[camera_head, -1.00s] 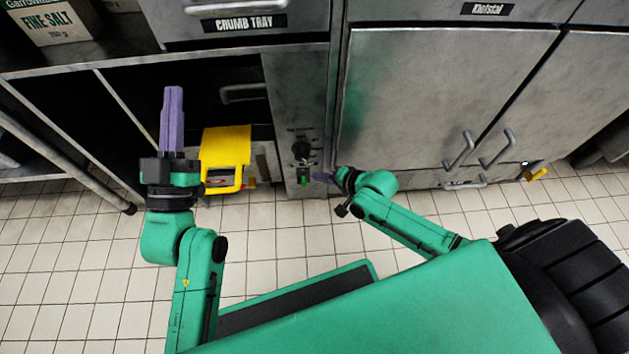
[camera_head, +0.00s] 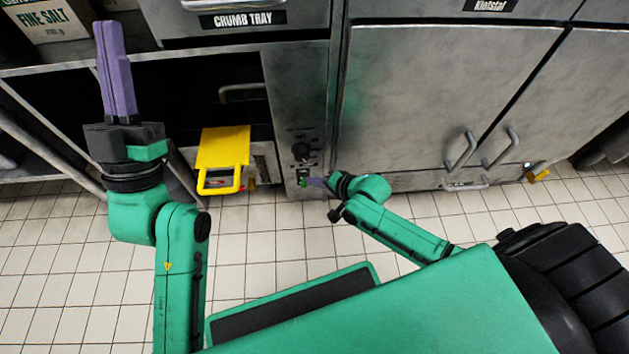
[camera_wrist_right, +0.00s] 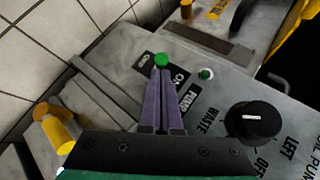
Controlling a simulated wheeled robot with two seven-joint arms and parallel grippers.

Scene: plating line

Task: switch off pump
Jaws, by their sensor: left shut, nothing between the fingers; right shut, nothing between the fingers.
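The pump control is on the narrow steel panel (camera_head: 290,90) in the head view. In the right wrist view a round green knob (camera_wrist_right: 162,60) sits by the black ON and PUMP labels, with a small green lamp (camera_wrist_right: 206,74) beside it. My right gripper (camera_head: 308,181) is shut and empty, its purple fingertips (camera_wrist_right: 160,72) right at the green knob. I cannot tell whether they touch. The fingers hide part of the labels. My left gripper (camera_head: 108,28) is shut and empty, raised at the far left before the open shelf bay.
A black dial (camera_wrist_right: 252,120) with a white mark is near the lamp; it also shows in the head view (camera_head: 300,152). A yellow flap with a handle (camera_head: 223,146) juts out left of the panel. Steel cabinet doors (camera_head: 440,90) stand to the right. The tiled floor (camera_head: 60,270) is clear.

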